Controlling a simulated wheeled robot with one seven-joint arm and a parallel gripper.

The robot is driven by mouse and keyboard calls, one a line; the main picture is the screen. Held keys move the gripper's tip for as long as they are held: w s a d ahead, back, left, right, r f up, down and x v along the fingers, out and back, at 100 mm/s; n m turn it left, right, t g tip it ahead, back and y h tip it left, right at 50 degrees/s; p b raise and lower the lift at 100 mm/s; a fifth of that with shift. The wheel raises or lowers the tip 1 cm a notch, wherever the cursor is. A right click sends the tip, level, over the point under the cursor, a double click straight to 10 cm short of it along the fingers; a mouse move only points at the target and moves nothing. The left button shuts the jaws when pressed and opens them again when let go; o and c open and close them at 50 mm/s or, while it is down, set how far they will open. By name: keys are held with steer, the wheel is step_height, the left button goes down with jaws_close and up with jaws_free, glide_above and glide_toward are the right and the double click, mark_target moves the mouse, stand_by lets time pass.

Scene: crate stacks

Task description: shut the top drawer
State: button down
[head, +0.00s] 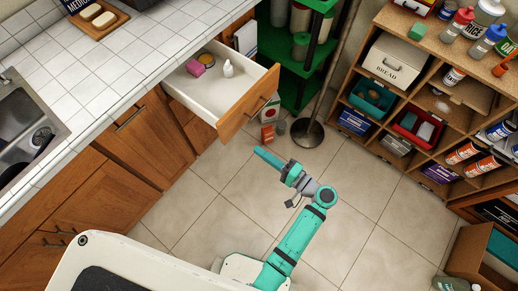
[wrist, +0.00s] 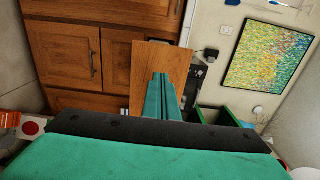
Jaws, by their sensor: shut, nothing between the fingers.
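A green shelf rack (head: 284,62) and a pole on a round base (head: 307,132) stand just right of the drawer. A small orange box (head: 268,134) sits on the floor nearby. A wooden shelf unit (head: 440,100) fills the right. Tiled floor (head: 200,220) is clear before the cabinets.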

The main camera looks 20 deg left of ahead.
mark_target(229, 130)
steer(key=x, duration=1.1)
steer(key=shift+a, duration=0.3)
